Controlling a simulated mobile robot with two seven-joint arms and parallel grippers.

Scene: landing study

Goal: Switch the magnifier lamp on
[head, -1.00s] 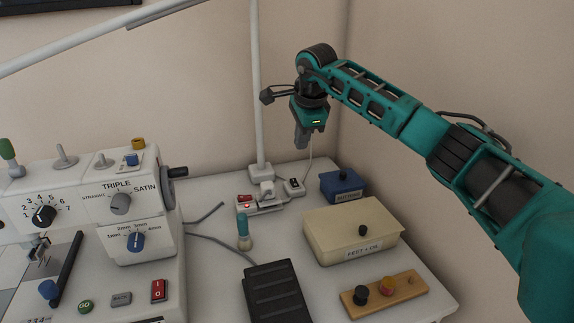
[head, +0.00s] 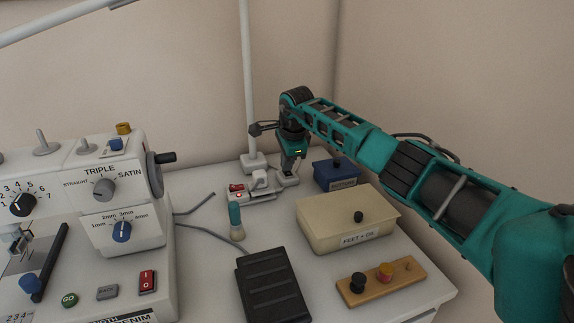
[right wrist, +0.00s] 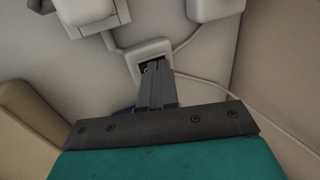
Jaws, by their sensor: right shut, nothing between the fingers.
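The magnifier lamp's white pole (head: 247,85) rises from its base at the back of the table, and its slanted arm (head: 55,24) runs off at top left. The lamp's head is out of view. A small pale cord switch (head: 287,181) lies right of the base. It also shows in the right wrist view (right wrist: 137,50), with a dark rocker partly hidden by my fingers. My right gripper (head: 288,172) is shut and empty, pointing down with its fingertips at the rocker. I cannot tell whether they touch or press it. My left gripper is out of view.
A power strip (head: 262,193) with a red switch lies left of the cord switch. A blue box (head: 336,176) and a cream box (head: 325,222) stand to the right. A sewing machine (head: 120,190) fills the left; a black pedal (head: 268,288) is in front.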

